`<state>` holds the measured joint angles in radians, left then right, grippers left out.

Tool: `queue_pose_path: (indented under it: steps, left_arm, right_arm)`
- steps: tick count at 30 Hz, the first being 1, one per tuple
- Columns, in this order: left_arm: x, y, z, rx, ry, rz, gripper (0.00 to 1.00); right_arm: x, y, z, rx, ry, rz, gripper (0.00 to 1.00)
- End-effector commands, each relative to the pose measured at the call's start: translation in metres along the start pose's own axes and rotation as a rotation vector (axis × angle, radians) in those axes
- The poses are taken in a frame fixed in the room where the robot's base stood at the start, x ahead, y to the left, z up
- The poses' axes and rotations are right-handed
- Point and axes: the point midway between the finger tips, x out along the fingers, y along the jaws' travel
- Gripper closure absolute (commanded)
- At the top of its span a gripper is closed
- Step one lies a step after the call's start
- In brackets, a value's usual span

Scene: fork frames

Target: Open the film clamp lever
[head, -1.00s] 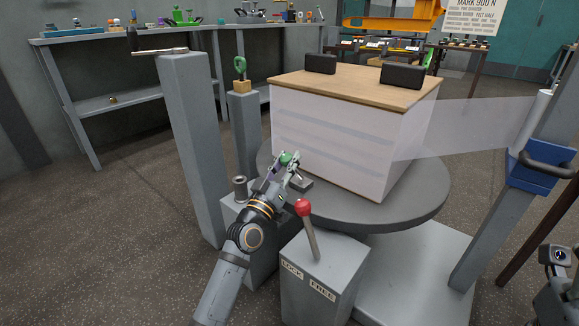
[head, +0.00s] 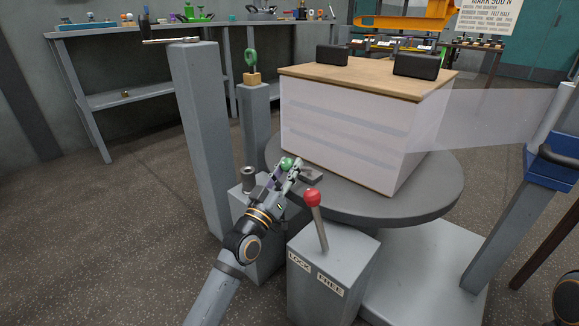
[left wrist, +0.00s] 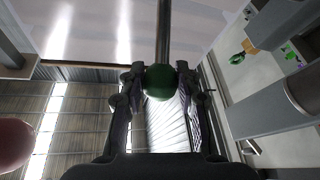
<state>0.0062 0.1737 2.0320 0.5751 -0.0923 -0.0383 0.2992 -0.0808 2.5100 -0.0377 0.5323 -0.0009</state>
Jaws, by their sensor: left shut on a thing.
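The film clamp lever has a green ball knob (head: 287,163), which also shows in the left wrist view (left wrist: 160,83) with a metal rod (left wrist: 163,35) running up from it. My left gripper (head: 289,168) is closed around the knob, with one finger on each side. The lever stands at the near edge of the round turntable, beside a small grey clamp plate (head: 312,174). The fingers hide most of the lever in the head view. My right gripper is out of view.
A red-knobbed lever (head: 313,198) rises from a grey LOCK/FREE box (head: 330,272) right of my left forearm. The wrapped crate (head: 340,135) stands on the turntable (head: 405,206). A film sheet (head: 490,118) runs to the roll post at right. A tall grey post (head: 200,140) stands left.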

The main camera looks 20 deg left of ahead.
Motion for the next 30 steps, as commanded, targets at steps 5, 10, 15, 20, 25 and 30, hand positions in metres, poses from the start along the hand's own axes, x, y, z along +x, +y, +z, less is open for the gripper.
queue_pose_path:
  steps: [5, 10, 15, 20, 25, 30]
  left_arm:
    - [-0.0025, -0.0031, 0.0078, 0.001, -0.017, -0.005, 1.00]
    - [-0.0025, -0.0033, 0.0082, 0.000, -0.018, -0.005, 1.00]
    - [-0.0024, -0.0034, 0.0084, 0.000, -0.019, -0.005, 0.62]
    - [-0.0019, -0.0025, 0.0060, 0.000, -0.013, -0.004, 0.43]
    - [-0.0015, -0.0018, 0.0042, 0.000, -0.008, -0.002, 0.43]
    - [0.0001, 0.0001, 0.0002, 0.000, -0.005, 0.001, 0.43]
  right_arm:
    - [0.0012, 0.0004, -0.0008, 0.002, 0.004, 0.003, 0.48]
    - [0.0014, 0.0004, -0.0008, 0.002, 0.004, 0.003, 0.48]
    - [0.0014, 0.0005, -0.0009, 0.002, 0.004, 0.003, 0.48]
    - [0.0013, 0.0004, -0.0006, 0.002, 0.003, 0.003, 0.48]
    - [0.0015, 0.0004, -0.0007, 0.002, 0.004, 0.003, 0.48]
    - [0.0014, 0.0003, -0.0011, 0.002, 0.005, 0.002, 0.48]
